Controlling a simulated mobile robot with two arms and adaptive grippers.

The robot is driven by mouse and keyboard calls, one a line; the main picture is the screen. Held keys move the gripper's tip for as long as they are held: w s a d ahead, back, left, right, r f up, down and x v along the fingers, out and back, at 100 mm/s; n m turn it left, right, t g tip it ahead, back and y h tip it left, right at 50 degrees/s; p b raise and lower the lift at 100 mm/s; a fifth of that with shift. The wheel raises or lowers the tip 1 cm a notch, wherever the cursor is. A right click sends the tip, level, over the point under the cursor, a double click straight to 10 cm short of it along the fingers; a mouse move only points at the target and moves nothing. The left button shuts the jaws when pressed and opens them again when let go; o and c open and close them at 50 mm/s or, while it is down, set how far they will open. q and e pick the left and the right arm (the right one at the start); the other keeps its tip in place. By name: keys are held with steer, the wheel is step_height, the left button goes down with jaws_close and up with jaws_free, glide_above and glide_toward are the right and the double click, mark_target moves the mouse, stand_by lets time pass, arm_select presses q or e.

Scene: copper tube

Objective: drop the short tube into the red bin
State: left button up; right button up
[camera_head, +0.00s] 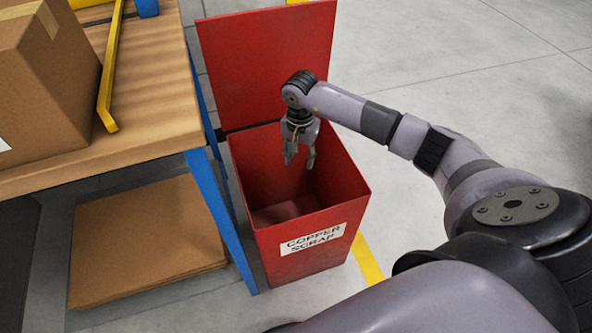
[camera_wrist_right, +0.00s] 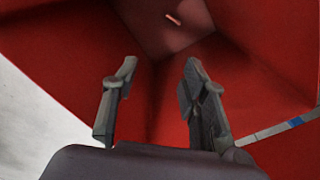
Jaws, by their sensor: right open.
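The red bin (camera_head: 290,237), labelled "COPPER SCRAP", stands on the floor with its lid (camera_head: 265,65) up at the back. My right gripper (camera_head: 299,163) points down into the bin's mouth, open and empty. In the right wrist view, the gripper's fingers (camera_wrist_right: 161,70) are apart with nothing between them. Beyond them, a small pale copper-coloured piece, apparently the short tube (camera_wrist_right: 173,19), lies on the bin floor (camera_wrist_right: 170,38), apart from the fingers. I cannot make out the tube in the head view. My left gripper is not in view.
A wooden workbench (camera_head: 150,110) with blue legs stands close to the bin's left side. A cardboard box (camera_head: 45,85) and a yellow bar (camera_head: 108,80) are on it. Flat brown cardboard (camera_head: 150,240) lies below. The floor (camera_head: 480,100) to the right is clear beyond my arm.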

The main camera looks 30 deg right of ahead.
steer(key=shift+r, duration=0.1)
step_height(320, 180, up, 12)
stand_by(0.5)
